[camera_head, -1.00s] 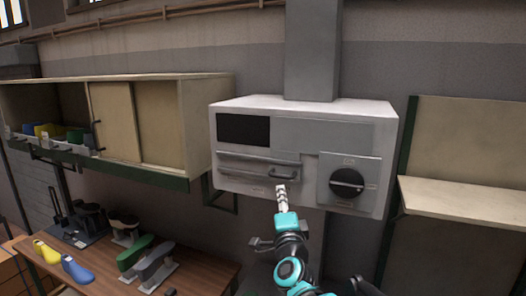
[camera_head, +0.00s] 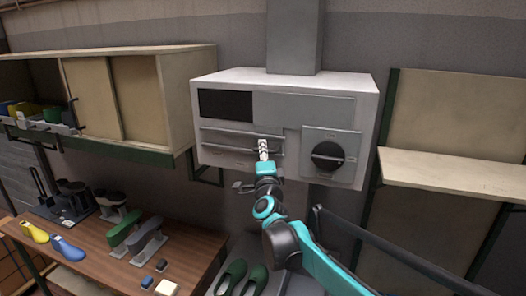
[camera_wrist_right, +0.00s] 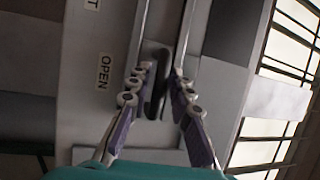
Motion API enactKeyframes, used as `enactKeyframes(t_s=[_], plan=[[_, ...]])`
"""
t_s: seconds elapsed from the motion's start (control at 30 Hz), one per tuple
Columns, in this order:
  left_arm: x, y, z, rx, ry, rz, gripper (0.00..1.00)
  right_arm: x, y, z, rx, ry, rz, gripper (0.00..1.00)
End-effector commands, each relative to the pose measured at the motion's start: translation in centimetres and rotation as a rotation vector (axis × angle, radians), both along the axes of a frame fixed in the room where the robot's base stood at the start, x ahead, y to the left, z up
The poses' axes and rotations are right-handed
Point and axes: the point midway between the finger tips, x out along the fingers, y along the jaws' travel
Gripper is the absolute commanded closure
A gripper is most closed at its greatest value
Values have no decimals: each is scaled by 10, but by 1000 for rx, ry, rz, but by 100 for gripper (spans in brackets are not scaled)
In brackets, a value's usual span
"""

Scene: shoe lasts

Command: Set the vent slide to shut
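The vent slide is on the front of a white wall-mounted unit (camera_head: 366,100), in the panel left of its round dark dial (camera_head: 328,157). In the right wrist view its dark upright handle (camera_wrist_right: 158,85) sits in a long track, level with the "OPEN" label (camera_wrist_right: 103,72); a label ending in "T" shows farther up. My right gripper (camera_head: 262,145) reaches up to the slide from below. In the wrist view its two fingers stand apart on either side of the handle, with gaps visible. My left gripper is not in view.
A cupboard with sliding doors (camera_head: 135,100) hangs at left. A wooden bench (camera_head: 195,250) below holds shoe lasts, including a blue one (camera_head: 67,248). A pale shelf (camera_head: 455,170) juts out at right.

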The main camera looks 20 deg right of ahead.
Motion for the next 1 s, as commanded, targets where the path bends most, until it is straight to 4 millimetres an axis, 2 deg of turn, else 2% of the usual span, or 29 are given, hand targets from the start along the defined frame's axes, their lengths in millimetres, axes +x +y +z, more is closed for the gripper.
enactKeyframes(t_s=[0.03,0.1,0.33,0.47,0.67,1.0], plan=[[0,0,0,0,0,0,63,0,0,0,0,0,0,85],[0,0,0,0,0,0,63,0,0,0,0,0,0,100],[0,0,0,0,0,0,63,0,1,0,0,0,1,100],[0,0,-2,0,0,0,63,4,8,-1,0,1,3,100],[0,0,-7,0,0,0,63,25,40,-2,1,0,6,100],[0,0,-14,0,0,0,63,76,116,-1,-1,2,6,100]])
